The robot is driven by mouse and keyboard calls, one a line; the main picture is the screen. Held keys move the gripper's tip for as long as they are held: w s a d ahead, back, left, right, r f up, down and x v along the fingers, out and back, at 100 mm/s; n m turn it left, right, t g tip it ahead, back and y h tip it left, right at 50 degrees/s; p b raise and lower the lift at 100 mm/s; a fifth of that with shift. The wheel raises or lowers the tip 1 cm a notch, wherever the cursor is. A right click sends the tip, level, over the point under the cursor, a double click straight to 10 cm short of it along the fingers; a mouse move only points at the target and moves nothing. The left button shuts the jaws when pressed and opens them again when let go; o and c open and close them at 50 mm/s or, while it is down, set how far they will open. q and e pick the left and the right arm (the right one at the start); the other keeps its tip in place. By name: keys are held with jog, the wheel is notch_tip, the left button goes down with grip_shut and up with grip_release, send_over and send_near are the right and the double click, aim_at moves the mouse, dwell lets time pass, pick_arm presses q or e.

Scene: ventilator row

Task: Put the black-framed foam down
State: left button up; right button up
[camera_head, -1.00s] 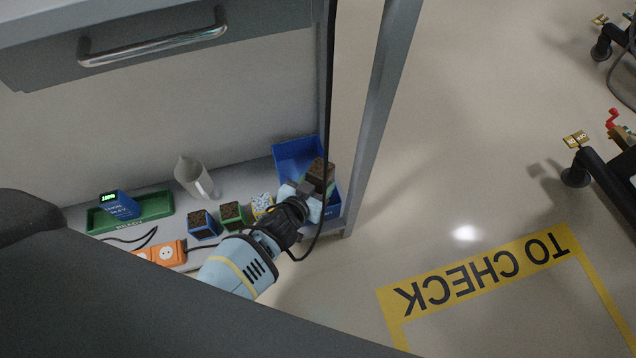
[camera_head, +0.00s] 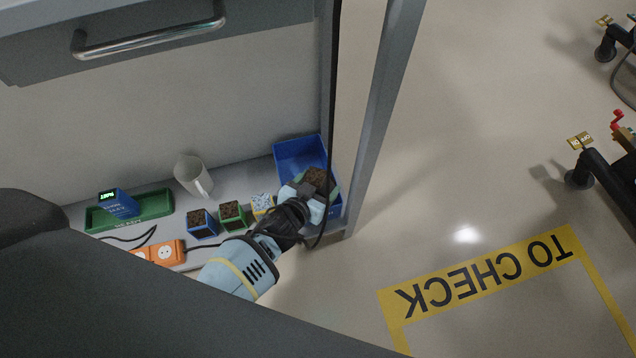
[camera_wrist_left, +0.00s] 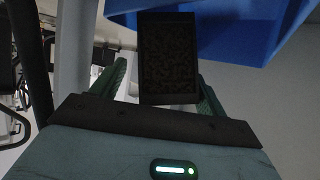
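The black-framed foam (camera_head: 318,179), a dark brown block, is at the front part of the blue bin (camera_head: 290,151) on the low shelf. My left gripper (camera_head: 318,188) is around it. In the left wrist view the foam (camera_wrist_left: 167,55) stands between the green fingers of my left gripper (camera_wrist_left: 163,88). The fingers look spread, with a gap beside the foam on the left. The blue bin (camera_wrist_left: 235,35) shows behind the foam. The foam's underside is hidden, so I cannot tell what it rests on. My right gripper is not in view.
Blue-framed (camera_head: 201,222), green-framed (camera_head: 232,214) and yellow-framed (camera_head: 262,202) foam blocks stand left of my gripper. A grey post (camera_head: 375,110) stands close right of the bin.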

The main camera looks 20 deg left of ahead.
pick_arm(q)
jog(key=shift+r+p, duration=0.5)
jog(key=shift+r, duration=0.15)
jog(key=p+v, duration=0.5)
jog(key=v, duration=0.7)
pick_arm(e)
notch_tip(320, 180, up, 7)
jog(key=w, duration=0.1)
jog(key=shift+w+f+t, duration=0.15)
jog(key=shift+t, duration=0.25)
pick_arm(q)
jog(key=shift+s, duration=0.1)
